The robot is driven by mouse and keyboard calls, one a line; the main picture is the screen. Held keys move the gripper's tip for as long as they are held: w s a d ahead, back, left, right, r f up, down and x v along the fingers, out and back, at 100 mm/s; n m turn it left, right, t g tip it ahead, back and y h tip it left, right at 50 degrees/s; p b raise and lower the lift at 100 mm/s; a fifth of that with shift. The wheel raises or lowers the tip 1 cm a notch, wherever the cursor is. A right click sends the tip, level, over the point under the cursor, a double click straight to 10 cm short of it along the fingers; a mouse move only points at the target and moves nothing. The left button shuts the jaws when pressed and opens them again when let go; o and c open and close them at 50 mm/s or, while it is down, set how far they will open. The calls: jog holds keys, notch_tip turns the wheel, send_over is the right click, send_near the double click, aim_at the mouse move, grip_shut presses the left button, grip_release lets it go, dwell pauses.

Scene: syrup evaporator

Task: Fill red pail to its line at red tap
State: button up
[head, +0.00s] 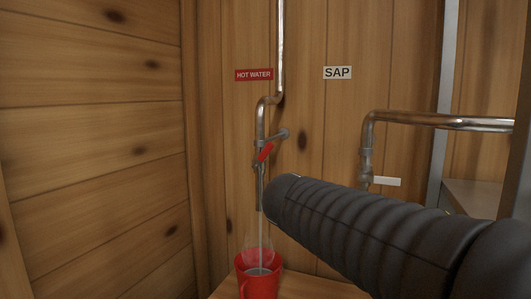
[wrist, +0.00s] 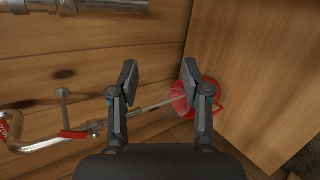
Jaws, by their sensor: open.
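The red tap (head: 261,150) comes off a pipe under the HOT WATER sign, with its red lever (head: 266,151) slanted. A thin stream runs from it into the red pail (head: 258,286), and faint steam rises there. Liquid shows inside the pail, but I cannot make out a fill line. In the wrist view, the pail (wrist: 180,104) is partly behind my right finger, the stream crosses beyond the fingers, and the red lever (wrist: 73,134) lies left of them. My gripper (wrist: 160,80) is open and empty, apart from lever and pail. My arm hides it in the head view.
The HOT WATER sign (head: 254,75) is on the plank wall. To the right are a SAP sign (head: 338,72) and a second tap with a white lever (head: 386,181). The pail stands on a wooden surface (head: 300,288) close to the wall.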

jog(key=w+a+r+n+t, duration=0.3)
jog(key=w+a+r+n, duration=0.2)
jog(key=w+a, duration=0.3)
jog(key=n+t, duration=0.4)
jog(key=n, duration=0.1)
send_near(266, 150)
jog(key=shift+h, duration=0.3)
jog(key=p+x, duration=0.2)
jog(key=x, duration=0.8)
jog(key=shift+w+f, duration=0.15)
jog(key=shift+a, duration=0.1)
grip_shut()
